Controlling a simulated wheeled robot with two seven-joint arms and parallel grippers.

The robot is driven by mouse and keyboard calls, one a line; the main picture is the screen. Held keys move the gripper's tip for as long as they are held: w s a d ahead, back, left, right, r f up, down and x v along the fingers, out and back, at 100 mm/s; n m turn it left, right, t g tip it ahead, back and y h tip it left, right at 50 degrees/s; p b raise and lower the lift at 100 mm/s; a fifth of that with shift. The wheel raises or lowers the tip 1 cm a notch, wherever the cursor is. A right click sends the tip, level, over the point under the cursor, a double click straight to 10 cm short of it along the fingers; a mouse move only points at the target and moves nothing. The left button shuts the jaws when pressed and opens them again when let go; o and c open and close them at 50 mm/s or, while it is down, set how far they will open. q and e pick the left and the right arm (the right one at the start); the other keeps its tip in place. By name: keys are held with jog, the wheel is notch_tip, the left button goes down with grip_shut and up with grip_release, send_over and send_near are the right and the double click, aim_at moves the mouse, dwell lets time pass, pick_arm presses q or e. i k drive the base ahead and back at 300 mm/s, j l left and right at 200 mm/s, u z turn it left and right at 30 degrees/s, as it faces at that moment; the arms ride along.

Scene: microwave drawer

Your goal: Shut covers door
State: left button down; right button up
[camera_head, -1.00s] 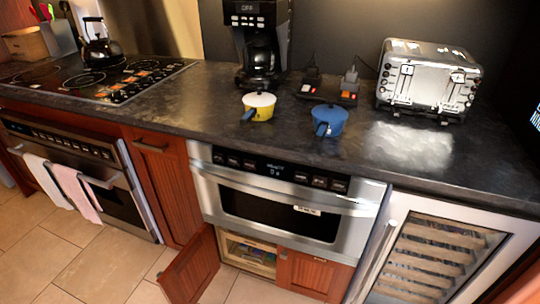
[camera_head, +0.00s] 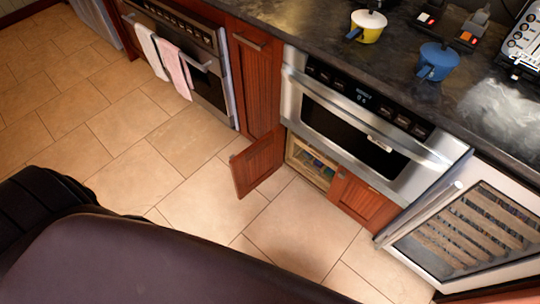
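A small red-brown wooden cabinet door (camera_head: 258,162) stands open below the microwave drawer, swung out to the left over the floor tiles. Its opening shows a light wooden interior (camera_head: 311,166) with several small items inside. The matching right door (camera_head: 362,199) is shut. Neither of my grippers shows in the head view. A large dark shape, which seems to be part of my own body, fills the lower left and hides the floor there.
The steel microwave drawer (camera_head: 352,122) is shut above the cabinet. A wine cooler (camera_head: 470,232) stands to the right, an oven (camera_head: 190,58) with towels to the left. A yellow pot (camera_head: 367,27) and a blue pot (camera_head: 436,62) sit on the counter. Tiled floor (camera_head: 140,150) in front is open.

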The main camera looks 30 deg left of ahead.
aim_at(258, 163)
jog(key=j+z, duration=0.35)
jog(key=z, duration=0.15)
jog(key=j+z, duration=0.55)
jog(key=j, duration=0.3)
jog(key=k+j+z, duration=0.1)
jog(key=j, duration=0.3)
jog(key=k+j+z, duration=0.1)
jog(key=j, duration=0.3)
jog(key=k+j+z, duration=0.1)
jog(key=j, duration=0.3)
jog(key=k+j+z, duration=0.1)
jog(key=j, duration=0.3)
jog(key=k+j+z, duration=0.1)
jog(key=j, duration=0.3)
jog(key=k+j, duration=0.15)
jog(key=j, duration=0.15)
jog(key=k+j, duration=0.1)
jog(key=j, duration=0.15)
jog(key=k+j, duration=0.15)
jog(key=j, duration=0.15)
jog(key=k+j+z, duration=0.2)
jog(key=i+l, duration=0.05)
